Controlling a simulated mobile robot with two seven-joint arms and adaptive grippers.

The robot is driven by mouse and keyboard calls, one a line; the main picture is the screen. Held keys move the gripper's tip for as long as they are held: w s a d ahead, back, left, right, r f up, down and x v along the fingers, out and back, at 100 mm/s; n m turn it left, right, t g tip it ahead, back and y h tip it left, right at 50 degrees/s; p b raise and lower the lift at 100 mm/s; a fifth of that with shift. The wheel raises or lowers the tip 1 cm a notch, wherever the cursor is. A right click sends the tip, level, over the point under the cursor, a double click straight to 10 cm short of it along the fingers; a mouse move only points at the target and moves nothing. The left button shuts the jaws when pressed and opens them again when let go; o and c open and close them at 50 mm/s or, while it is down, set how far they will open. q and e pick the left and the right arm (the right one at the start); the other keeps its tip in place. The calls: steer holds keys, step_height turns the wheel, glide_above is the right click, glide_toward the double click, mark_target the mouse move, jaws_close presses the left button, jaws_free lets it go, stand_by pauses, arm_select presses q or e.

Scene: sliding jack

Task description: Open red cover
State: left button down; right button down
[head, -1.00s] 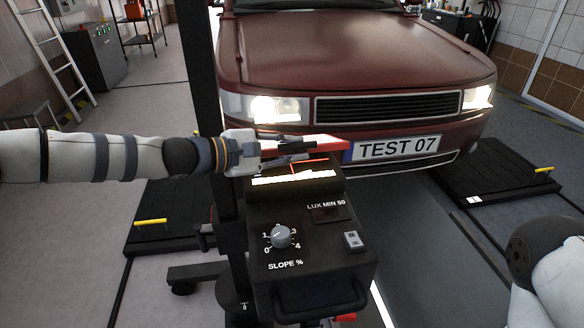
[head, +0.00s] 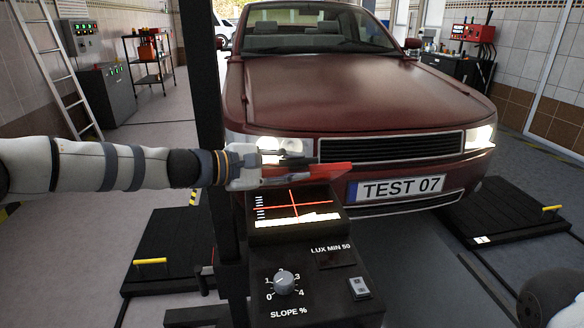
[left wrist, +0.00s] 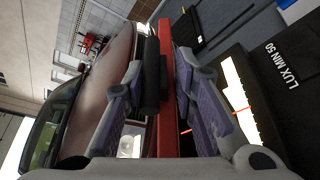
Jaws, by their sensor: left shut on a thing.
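The red cover (head: 315,172) is raised over the screen (head: 292,208) of the black headlight tester (head: 312,258), seen nearly edge-on. My left gripper (head: 288,171) comes in from the left and is shut on the cover. In the left wrist view the red cover (left wrist: 165,90) runs between the two fingers, with a black bar (left wrist: 150,80) beside it. The screen below shows red cross lines and a bright band. My right gripper is out of view; only part of my right arm shows at the lower right.
A dark red car (head: 350,100) with lit headlights stands close behind the tester. A black post (head: 205,100) rises just left of it. A grey knob (head: 284,281) and a switch (head: 359,287) are on the tester's top. Black ramps (head: 170,245) lie on the floor.

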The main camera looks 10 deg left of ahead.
arm_select(q)
steer(key=c, duration=1.6)
jaws_free()
steer(key=shift+r, duration=0.35)
steer(key=shift+d+f, duration=0.1)
steer(key=shift+f, duration=0.1)
steer(key=v, duration=1.2)
